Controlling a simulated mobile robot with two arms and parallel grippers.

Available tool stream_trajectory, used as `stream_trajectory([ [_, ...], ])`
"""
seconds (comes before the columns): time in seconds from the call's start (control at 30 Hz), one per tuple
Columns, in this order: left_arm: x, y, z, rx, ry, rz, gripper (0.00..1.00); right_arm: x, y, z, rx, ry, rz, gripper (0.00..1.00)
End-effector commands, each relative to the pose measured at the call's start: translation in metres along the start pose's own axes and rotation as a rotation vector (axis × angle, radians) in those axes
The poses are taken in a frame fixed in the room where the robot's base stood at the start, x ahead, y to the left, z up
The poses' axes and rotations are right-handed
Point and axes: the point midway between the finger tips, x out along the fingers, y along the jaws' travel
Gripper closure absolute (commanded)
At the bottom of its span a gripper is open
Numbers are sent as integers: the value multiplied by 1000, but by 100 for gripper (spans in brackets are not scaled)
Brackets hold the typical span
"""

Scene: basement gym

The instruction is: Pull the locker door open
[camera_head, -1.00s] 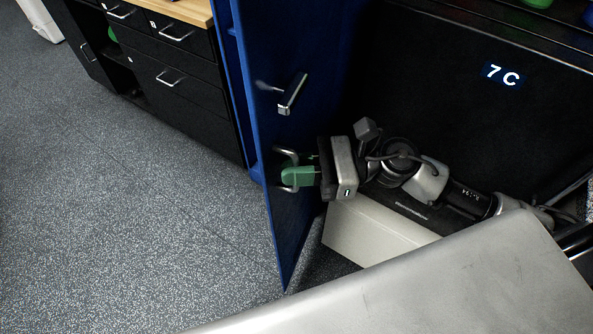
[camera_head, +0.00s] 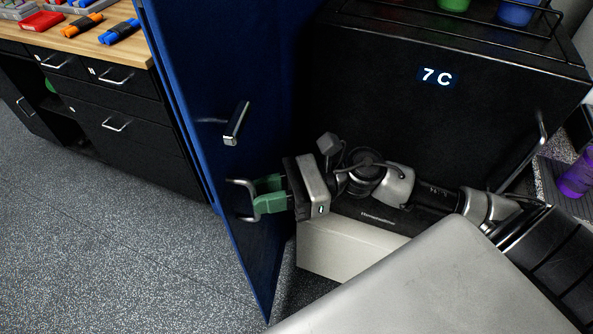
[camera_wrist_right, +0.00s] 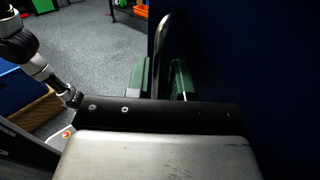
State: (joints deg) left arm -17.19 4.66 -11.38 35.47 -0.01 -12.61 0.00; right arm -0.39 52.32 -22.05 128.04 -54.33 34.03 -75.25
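The blue locker door (camera_head: 212,60) stands upright left of centre in the head view and fills the dark right side of the wrist view. It carries a small metal latch (camera_head: 237,122) and, lower down, a curved pull handle (camera_head: 238,186). My right gripper (camera_head: 268,195) has green fingers at the pull handle. In the wrist view the handle (camera_wrist_right: 163,40) rises between the two fingers (camera_wrist_right: 160,80), with a gap on the right finger's side, so the gripper looks open around it. My left gripper is not in view.
A black cabinet with drawers (camera_head: 125,125) and a wooden top stands left of the door. A black unit marked 7 C (camera_head: 437,77) stands behind my right arm, with a pale box (camera_head: 350,248) below. A purple bottle (camera_head: 577,175) is far right. Speckled floor (camera_head: 110,230) is clear at left.

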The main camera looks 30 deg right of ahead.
Motion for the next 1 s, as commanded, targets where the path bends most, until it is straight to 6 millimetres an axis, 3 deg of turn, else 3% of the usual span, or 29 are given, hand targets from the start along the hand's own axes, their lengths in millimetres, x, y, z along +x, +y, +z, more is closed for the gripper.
stream_trajectory([
  [0.2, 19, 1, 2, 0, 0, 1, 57, -39, 1, -5, 3, 5, 0, 78],
  [0.5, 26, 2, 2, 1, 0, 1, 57, -77, 0, -2, 2, 1, 0, 78],
  [1.0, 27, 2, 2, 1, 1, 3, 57, -88, 0, 0, 0, 1, 2, 78],
])
